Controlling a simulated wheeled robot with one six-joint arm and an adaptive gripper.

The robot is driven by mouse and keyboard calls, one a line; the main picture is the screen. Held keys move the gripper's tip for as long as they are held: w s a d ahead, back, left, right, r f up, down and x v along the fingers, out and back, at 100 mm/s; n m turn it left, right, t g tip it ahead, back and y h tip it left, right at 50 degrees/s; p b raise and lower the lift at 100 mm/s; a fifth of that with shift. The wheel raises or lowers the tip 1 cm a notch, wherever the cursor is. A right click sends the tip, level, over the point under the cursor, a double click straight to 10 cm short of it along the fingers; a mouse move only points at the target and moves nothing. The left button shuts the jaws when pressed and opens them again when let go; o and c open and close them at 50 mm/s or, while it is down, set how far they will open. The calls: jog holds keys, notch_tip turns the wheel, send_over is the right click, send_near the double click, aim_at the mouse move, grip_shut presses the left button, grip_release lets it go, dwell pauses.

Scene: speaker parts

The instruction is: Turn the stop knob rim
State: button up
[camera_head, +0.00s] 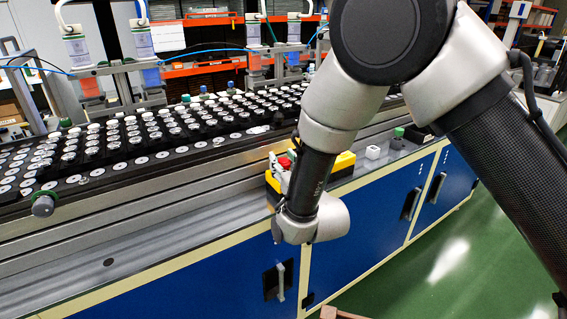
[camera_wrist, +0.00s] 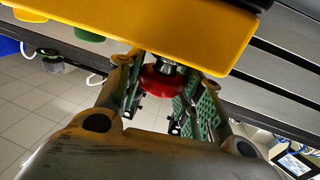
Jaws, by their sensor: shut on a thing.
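The red stop knob (camera_wrist: 160,83) sticks out from the yellow box (camera_wrist: 150,22) in the wrist view, on a short metal neck. My gripper (camera_wrist: 163,92) has its two green-padded fingers on either side of the knob's rim and is shut on it. The picture is too dark to show the exact contact of each pad. In the head view the red knob (camera_head: 285,162) shows small beside the yellow box (camera_head: 342,162), at the front of the bench. My wrist and arm hide much of the box and most of the gripper there.
A long black rack (camera_head: 110,165) with rows of round parts runs along the bench. A grey knob (camera_head: 43,205) sits on its left front. Blue cabinet doors (camera_head: 345,235) lie below.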

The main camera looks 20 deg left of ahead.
jog(key=shift+m+t+h, duration=0.4)
jog(key=shift+h, duration=0.1)
jog(key=m+t+h, duration=0.1)
jog(key=m+h, duration=0.1)
jog(key=shift+a+h, duration=0.1)
jog(key=shift+h, duration=0.2)
jog(key=shift+m+t+h, duration=0.5)
jog(key=shift+m+h, duration=0.6)
jog(key=shift+h, duration=0.6)
jog(key=shift+m+t+h, duration=0.5)
jog(key=shift+m+h, duration=0.6)
jog(key=shift+h, duration=0.9)
jog(key=o, duration=1)
jog(key=shift+o, duration=0.2)
jog(key=shift+s, duration=0.1)
jog(key=s, duration=1.2)
